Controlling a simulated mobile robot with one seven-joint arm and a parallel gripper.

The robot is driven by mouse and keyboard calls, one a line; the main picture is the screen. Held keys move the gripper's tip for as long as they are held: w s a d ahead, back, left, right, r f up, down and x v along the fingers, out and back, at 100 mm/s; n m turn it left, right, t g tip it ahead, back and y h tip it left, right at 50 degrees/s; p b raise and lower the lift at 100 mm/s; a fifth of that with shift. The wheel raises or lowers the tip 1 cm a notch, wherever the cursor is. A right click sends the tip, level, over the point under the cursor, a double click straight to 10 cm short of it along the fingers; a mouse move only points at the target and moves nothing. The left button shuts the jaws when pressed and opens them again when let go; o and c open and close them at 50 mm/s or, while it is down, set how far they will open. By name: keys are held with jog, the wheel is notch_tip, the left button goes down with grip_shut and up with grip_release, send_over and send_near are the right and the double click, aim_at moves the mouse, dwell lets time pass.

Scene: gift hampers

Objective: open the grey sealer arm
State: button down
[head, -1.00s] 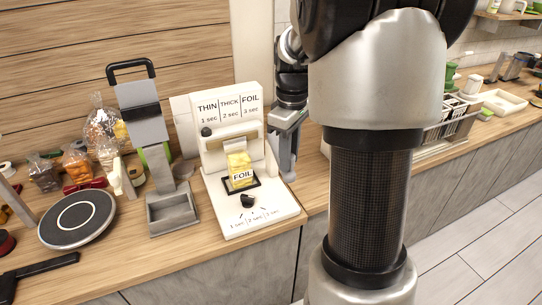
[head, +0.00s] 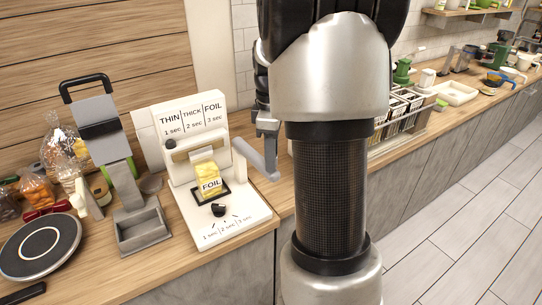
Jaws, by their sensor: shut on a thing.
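The white sealer (head: 185,125) stands on the counter, marked THIN, THICK and FOIL, with a black dial on its base. A yellow FOIL packet (head: 209,180) stands on its small black plate under the crossbar. The grey sealer arm (head: 246,154) slopes down to the right from the sealer's right side. My gripper (head: 270,165) points down at the arm's outer end, shut on it. My own arm hides part of the wrist and the counter behind, and the exact finger contact is small to see.
A grey stand with a black handle (head: 85,84) and tray is close on the sealer's left. A round black-rimmed scale (head: 40,245) and bagged goods (head: 62,150) lie farther left. A wire rack (head: 402,112) stands right of my arm.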

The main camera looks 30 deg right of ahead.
jog(key=c, duration=1.7)
grip_release()
jog(key=shift+c, duration=0.2)
jog(key=shift+r, duration=0.2)
notch_tip(320, 180, up, 17)
jog(key=p, duration=0.1)
jog(key=shift+r, duration=0.1)
